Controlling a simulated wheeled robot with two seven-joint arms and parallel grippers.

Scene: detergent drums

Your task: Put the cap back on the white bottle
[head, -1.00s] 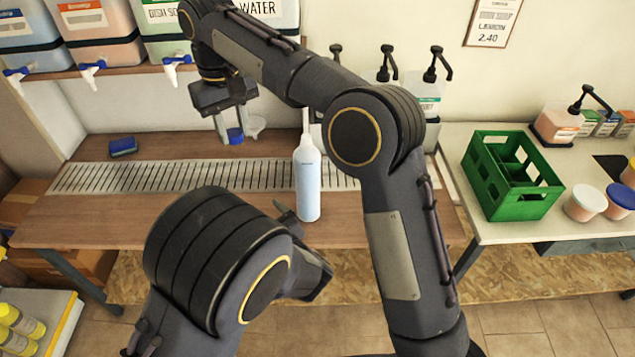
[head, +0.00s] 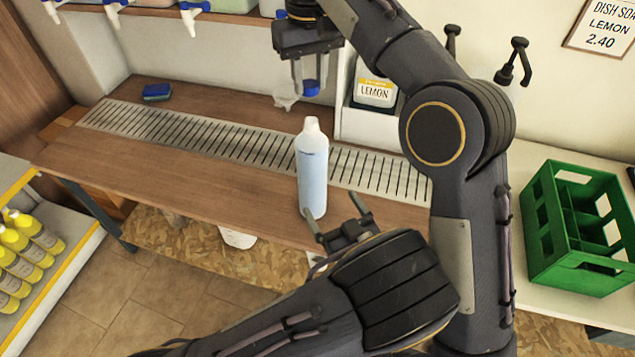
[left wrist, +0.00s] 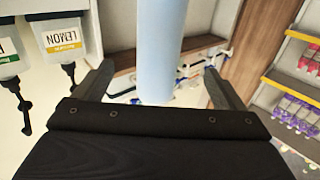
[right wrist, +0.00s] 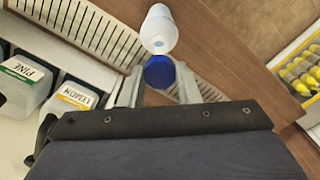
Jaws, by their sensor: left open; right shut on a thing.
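The white bottle (head: 312,175) stands upright and uncapped on the wooden counter, at the front edge of the metal grate. My right gripper (head: 310,82) is shut on the blue cap (head: 311,89), holding it above the counter, behind the bottle in the head view. In the right wrist view the cap (right wrist: 159,72) sits between the fingertips, with the bottle (right wrist: 158,30) just beyond. My left gripper (head: 338,216) is open near the bottle's base, on its near right side. In the left wrist view the bottle (left wrist: 155,50) appears between the spread fingers, not visibly gripped.
A white funnel (head: 286,101) is behind the bottle. A container labelled LEMON (head: 374,95) stands at the back. A blue sponge (head: 157,91) lies at the far left of the counter. A green crate (head: 580,225) stands at the right.

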